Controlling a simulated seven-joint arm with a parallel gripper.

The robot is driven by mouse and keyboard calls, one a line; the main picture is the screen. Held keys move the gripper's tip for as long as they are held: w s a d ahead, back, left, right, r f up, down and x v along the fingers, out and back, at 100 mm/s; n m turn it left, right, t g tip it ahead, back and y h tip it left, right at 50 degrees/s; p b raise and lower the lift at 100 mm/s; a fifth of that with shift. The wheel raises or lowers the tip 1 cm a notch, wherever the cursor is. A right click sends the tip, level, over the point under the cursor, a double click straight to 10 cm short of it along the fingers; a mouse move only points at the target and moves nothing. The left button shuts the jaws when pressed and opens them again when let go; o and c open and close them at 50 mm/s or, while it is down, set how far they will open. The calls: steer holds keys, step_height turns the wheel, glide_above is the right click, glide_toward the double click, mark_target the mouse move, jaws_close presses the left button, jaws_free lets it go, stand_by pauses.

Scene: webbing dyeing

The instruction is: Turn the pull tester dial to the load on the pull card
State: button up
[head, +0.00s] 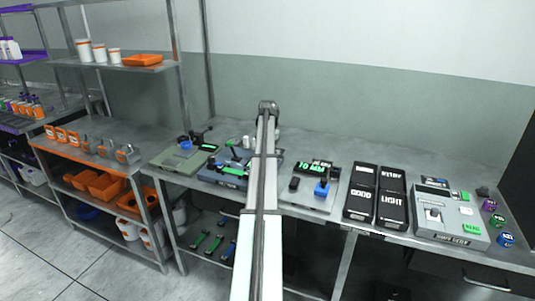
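I cannot tell for sure which bench device is the pull tester. A grey device (300,198) right of my arm has a lit green display (312,169), a blue knob-like part (322,188) and a black part (294,184). The display's text is too small to read surely. A blue-grey device (216,177) stands partly behind my arm, with a small green display and dark levers. No pull card can be made out. My arm reaches up the middle of the head view to a grey joint; no gripper fingers can be made out.
Black trays (390,210) with white words, "GOOD" and "LIGHT" among them, lie right of centre. A grey box (450,230) and coloured round items (506,239) stand further right. A green-grey device (181,161) is at the bench's left. An orange-edged shelf unit (95,160) stands left.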

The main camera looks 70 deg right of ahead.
stand_by(0.4)
steer(key=o, duration=1)
steer(key=shift+o, duration=0.2)
step_height(320, 180, up, 14)
steer(key=shift+f, duration=0.1)
